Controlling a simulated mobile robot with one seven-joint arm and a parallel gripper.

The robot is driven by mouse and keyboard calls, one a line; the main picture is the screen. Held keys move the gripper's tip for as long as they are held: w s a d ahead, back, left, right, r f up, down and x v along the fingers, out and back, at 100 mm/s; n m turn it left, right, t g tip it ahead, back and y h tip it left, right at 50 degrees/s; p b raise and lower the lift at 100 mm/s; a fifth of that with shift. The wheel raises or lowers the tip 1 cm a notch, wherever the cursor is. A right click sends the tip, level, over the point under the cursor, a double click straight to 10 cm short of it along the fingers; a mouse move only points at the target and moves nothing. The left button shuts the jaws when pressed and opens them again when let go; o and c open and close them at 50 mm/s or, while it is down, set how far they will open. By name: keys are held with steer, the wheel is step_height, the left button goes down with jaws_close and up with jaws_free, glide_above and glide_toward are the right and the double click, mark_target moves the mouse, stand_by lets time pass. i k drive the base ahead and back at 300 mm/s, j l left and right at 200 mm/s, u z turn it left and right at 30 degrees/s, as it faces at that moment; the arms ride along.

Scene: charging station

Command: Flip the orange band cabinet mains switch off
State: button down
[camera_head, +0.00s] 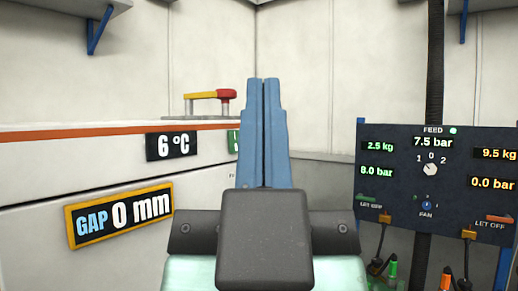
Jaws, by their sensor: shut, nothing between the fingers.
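The white cabinet (30,168) with an orange band (70,133) along its upper edge fills the left side. A yellow bar with a red end (205,95) lies level on short metal posts on its top; I cannot tell whether this is the mains switch. A green label (234,141) on the cabinet front is partly hidden behind my gripper. No other switch shows clearly on the cabinet. My gripper (263,82) points up and forward in the middle, its blue fingers shut together and empty. It appears to the right of the yellow bar, with a gap between them in the picture.
A dark feed panel (400,155) with readouts and knobs stands at the right, before a black vertical pipe (434,70). Shelf brackets (99,30) hang above. Pale wall is behind.

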mark_target(232, 135)
steer(key=i+l, duration=0.25)
steer(key=i, duration=0.2)
steer(key=i+l, duration=0.25)
steer(key=i, duration=0.2)
steer(key=i+l+u, duration=0.1)
steer(key=i+l, duration=0.15)
steer(key=i, duration=0.2)
